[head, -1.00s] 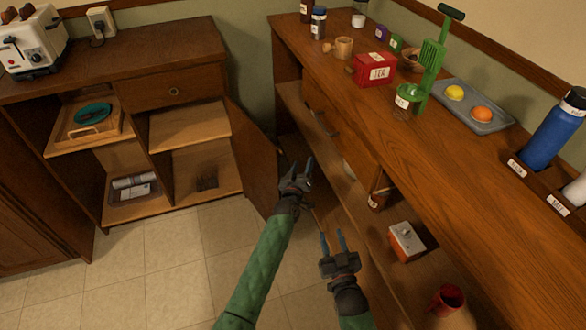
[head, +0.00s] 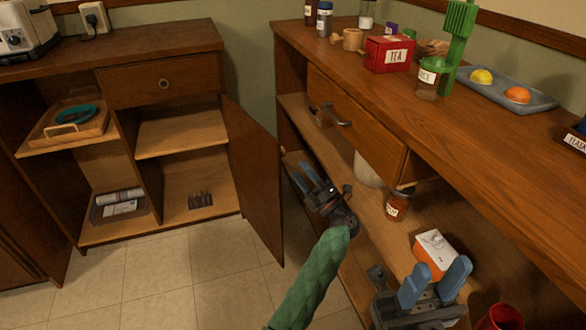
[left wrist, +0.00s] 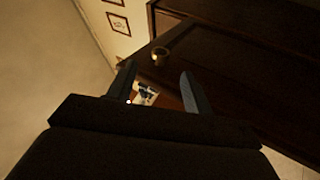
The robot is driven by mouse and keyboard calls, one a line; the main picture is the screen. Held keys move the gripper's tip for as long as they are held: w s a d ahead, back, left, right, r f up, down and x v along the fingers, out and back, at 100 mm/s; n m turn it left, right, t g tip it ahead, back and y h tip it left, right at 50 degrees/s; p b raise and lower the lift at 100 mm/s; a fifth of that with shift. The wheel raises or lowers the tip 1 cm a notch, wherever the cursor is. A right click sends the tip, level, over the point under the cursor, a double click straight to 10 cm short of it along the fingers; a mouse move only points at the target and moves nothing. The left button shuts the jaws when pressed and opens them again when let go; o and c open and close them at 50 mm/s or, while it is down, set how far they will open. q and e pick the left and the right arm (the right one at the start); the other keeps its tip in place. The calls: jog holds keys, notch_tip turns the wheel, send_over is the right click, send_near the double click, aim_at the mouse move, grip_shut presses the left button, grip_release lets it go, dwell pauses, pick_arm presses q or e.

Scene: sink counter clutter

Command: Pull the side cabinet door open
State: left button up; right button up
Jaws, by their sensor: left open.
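The side cabinet door (head: 252,180) is a dark wooden panel on the left cabinet. It stands swung out, with shelves showing to its left. My left gripper (head: 309,177) is open, to the right of the door in the head view and apart from it there. In the left wrist view its two fingers (left wrist: 158,84) are spread with nothing clasped. A small round knob (left wrist: 160,56) shows just beyond them; I cannot tell which panel it is on. My right gripper (head: 434,283) is open and empty at the lower right, in front of the right counter's shelf.
The wooden counter (head: 480,150) fills the right side. The left cabinet holds a tray (head: 70,128). Tiled floor (head: 170,275) is clear before it.

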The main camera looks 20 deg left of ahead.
pick_arm(q)
jog(key=x, duration=0.7)
jog(key=shift+a+n+g+b, duration=0.3)
jog(key=shift+a+g+b, duration=0.05)
jog(key=shift+g+b, duration=0.05)
grip_shut()
